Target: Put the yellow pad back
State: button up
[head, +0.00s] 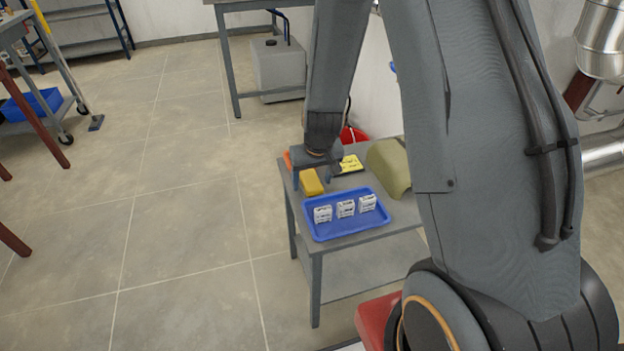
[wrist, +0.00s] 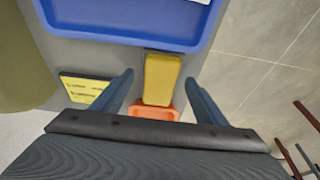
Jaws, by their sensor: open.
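The yellow pad (head: 311,182) lies on the small grey table (head: 372,236), beside the blue tray. In the wrist view the yellow pad (wrist: 161,79) shows between my two open fingers, apart from both. My gripper (head: 318,176) is over the table's far left part, with its fingers open; it also shows in the wrist view (wrist: 163,88). An orange item (head: 287,159), perhaps a holder, is partly hidden behind my gripper. In the wrist view this orange item (wrist: 165,113) lies right at the yellow pad's end. I cannot tell whether the pad touches it.
The blue tray (head: 322,236) holds three white blocks (head: 346,208). A yellow-and-black label card (head: 351,164) and an olive rounded object (head: 389,167) are on the table's far side. Open floor (head: 180,220) lies left of the table.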

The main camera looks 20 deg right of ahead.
jog(key=shift+r, duration=0.1)
jog(key=p+v, duration=0.4)
jog(key=v, duration=0.7)
jog(key=s+d+r+g, duration=0.1)
jog(key=s+d+r, duration=0.1)
jog(key=s, duration=0.5)
jog(key=s+d+r+m+g, duration=0.1)
jog(key=s+d+r, duration=0.1)
jog(key=s+r, duration=0.3)
jog(key=s+d+r+m+g, duration=0.1)
jog(key=s+r, duration=0.3)
jog(key=s, duration=0.5)
jog(key=shift+d+r, duration=0.2)
jog(key=shift+d, duration=0.2)
jog(key=a+r+n+p, duration=0.2)
jog(key=a+r+p, duration=0.1)
jog(key=a+p, duration=0.2)
jog(key=shift+a+r, duration=0.2)
jog(key=shift+a, duration=0.35)
